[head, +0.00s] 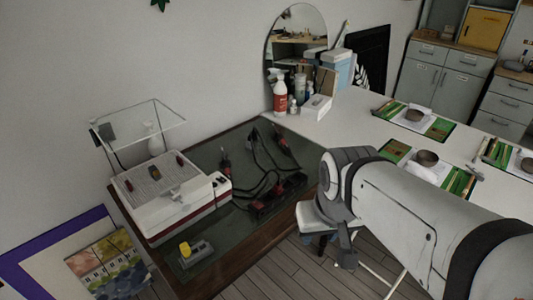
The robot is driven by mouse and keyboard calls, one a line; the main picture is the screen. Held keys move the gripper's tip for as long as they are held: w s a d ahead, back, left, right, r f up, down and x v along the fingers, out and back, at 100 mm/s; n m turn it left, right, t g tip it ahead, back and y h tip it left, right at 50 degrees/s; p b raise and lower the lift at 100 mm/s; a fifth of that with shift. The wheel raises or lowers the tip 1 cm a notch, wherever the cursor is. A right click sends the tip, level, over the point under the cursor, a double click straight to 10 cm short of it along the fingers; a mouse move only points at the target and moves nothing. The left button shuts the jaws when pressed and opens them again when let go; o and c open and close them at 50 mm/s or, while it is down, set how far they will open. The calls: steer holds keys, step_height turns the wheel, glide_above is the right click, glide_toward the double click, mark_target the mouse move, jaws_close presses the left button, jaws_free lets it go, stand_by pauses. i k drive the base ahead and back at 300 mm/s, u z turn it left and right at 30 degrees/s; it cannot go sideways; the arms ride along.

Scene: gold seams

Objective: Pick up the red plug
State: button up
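Several dark cables with small red parts lie on the dark green tabletop (205,255). One red-and-black end (225,168) is left of the cables, and another (283,145) lies at the back right. A dark power strip (277,196) with red on it lies near the front edge, with cables running to it. Which red part is the red plug I cannot tell at this size. My arm comes in from the right and bends beside the table's right side. My gripper's fingers cannot be made out; nothing is seen held.
A white device (170,195) with a glass shield fills the table's left. A grey-and-yellow object (195,253) lies at the front. A red-and-white spray bottle (280,98) and other bottles stand on the white table behind.

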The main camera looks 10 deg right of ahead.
mark_target(278, 190)
steer(key=i, duration=0.95)
